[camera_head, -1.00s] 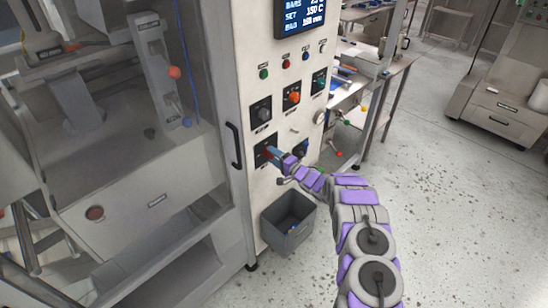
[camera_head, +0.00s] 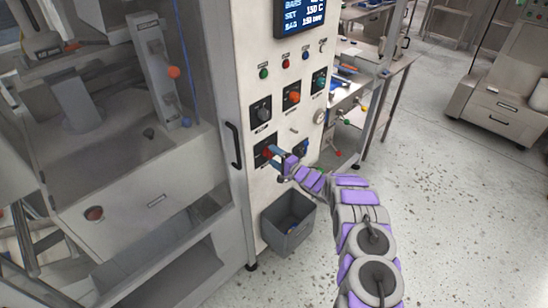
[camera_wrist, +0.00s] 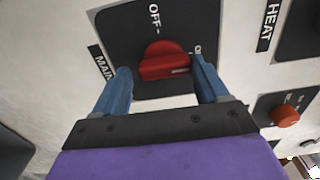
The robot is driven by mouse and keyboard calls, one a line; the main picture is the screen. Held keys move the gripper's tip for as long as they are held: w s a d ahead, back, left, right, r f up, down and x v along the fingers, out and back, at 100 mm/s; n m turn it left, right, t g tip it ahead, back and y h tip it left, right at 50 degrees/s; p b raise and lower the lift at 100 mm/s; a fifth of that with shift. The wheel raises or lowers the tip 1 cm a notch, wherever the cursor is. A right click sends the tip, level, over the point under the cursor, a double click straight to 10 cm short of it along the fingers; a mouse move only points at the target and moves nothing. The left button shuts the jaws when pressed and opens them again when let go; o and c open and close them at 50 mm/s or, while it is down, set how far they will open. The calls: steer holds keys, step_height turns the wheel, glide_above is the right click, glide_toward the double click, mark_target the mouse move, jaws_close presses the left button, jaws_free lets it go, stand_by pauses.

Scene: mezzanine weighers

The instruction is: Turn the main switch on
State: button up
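The main switch is a red rotary knob (camera_wrist: 165,62) on a black plate (camera_wrist: 150,18) labelled "OFF" at its top, with a partly hidden "MAIN" label to the left in the wrist view. The knob's bar lies roughly crosswise in that view. My gripper (camera_wrist: 163,88) is open, with one blue finger on each side of the knob. The right finger is close to the knob's end; contact is not clear.
Other knobs, including an orange one (camera_head: 292,97) and a grey one (camera_head: 262,114), sit above on the panel. A display (camera_head: 300,16) is at the top. A door handle (camera_head: 235,145) stands out on the left. A grey bin (camera_head: 287,226) hangs below.

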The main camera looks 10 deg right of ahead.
steer(key=shift+o, duration=1.2)
steer(key=shift+r, duration=0.15)
steer(key=p+v, duration=0.1)
steer(key=v, duration=1.6)
steer(key=shift+s+d, duration=0.15)
steer(key=shift+d, duration=0.05)
